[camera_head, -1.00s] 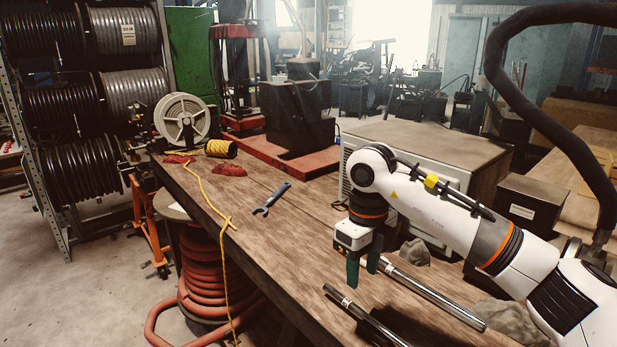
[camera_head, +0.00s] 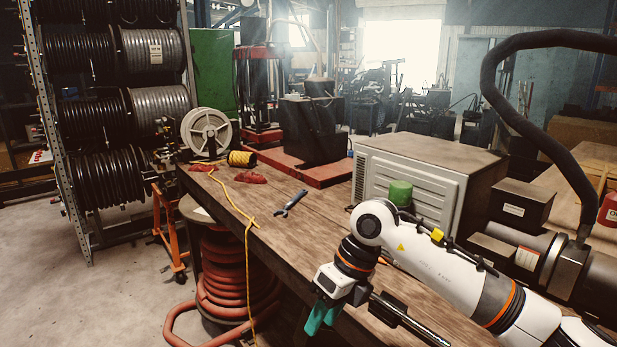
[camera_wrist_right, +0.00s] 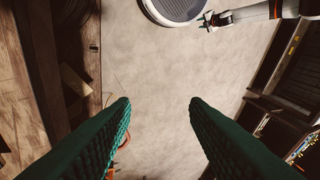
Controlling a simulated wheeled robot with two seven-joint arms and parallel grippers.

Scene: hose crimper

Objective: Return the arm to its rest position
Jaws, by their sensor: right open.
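My right gripper (camera_head: 318,316) hangs at the front edge of the wooden bench (camera_head: 278,236) in the head view, its green fingers pointing down. In the right wrist view the two green fingers (camera_wrist_right: 160,104) are wide apart with nothing between them, and concrete floor lies beyond. My right arm (camera_head: 430,262) comes in from the lower right, bent at the wrist. At the top of the right wrist view, a white and orange arm, apparently my left, ends in a small dark gripper (camera_wrist_right: 210,20); its jaws are too small to read.
A metal rod (camera_head: 408,318) lies just right of the right gripper. A blue wrench (camera_head: 290,203), a yellow rope (camera_head: 232,202) and red cloths (camera_head: 251,177) lie farther back. A grey cabinet (camera_head: 405,172) and green object (camera_head: 400,193) stand behind the arm. A red hose coil (camera_head: 226,270) stands on the floor left.

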